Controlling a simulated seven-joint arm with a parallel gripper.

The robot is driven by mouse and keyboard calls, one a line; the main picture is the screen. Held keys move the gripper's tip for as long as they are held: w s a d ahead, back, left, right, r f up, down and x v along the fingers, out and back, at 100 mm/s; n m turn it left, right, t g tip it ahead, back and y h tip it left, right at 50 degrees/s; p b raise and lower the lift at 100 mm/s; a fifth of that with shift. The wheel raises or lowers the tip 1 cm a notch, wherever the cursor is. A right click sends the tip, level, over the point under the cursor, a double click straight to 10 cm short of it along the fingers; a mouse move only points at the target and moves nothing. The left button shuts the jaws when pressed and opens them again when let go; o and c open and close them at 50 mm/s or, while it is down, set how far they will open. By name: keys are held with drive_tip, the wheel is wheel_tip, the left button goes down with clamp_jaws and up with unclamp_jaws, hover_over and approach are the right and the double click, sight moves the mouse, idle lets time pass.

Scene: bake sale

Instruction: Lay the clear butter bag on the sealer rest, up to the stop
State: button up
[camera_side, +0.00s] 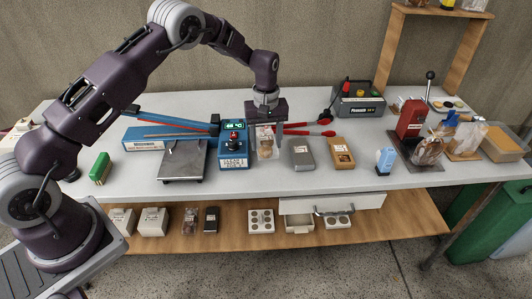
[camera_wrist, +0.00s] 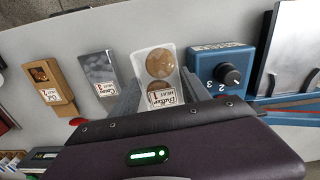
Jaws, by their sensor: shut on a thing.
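The clear butter bag (camera_side: 267,150) shows round brown cookies and a white label reading "Butter HEAT 1" in the wrist view (camera_wrist: 161,62). My gripper (camera_side: 266,127) is shut on its labelled end, with one finger on each side in the wrist view (camera_wrist: 157,95). I cannot tell whether the bag touches the table. The blue sealer (camera_side: 143,138) stands to the left, its long arm raised at a slant. Its grey metal rest (camera_side: 183,160) is in front and looks empty. The blue dial box (camera_side: 233,155) stands between rest and bag. I cannot make out the stop.
A silver "Cream" bag (camera_side: 302,154) and brown "Oat" bag (camera_side: 341,153) lie to the right. Red-handled tools (camera_side: 308,129) lie behind them. A green block (camera_side: 100,168) is at far left. A red device (camera_side: 411,118) with filled bags is at right. The front table strip is clear.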

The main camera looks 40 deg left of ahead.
wheel_tip(320, 180, up, 10)
drive_tip(key=m, duration=0.1)
hover_over(185, 152)
drive_tip(key=s+d, duration=0.4)
wheel_tip(185, 152, down, 4)
drive_tip(key=shift+w+a+f, duration=0.1)
drive_tip(key=shift+f, duration=3.5)
drive_tip(key=shift+w+a+f, duration=0.1)
drive_tip(key=shift+w+a, duration=1.7)
drive_tip(key=shift+w, duration=0.05)
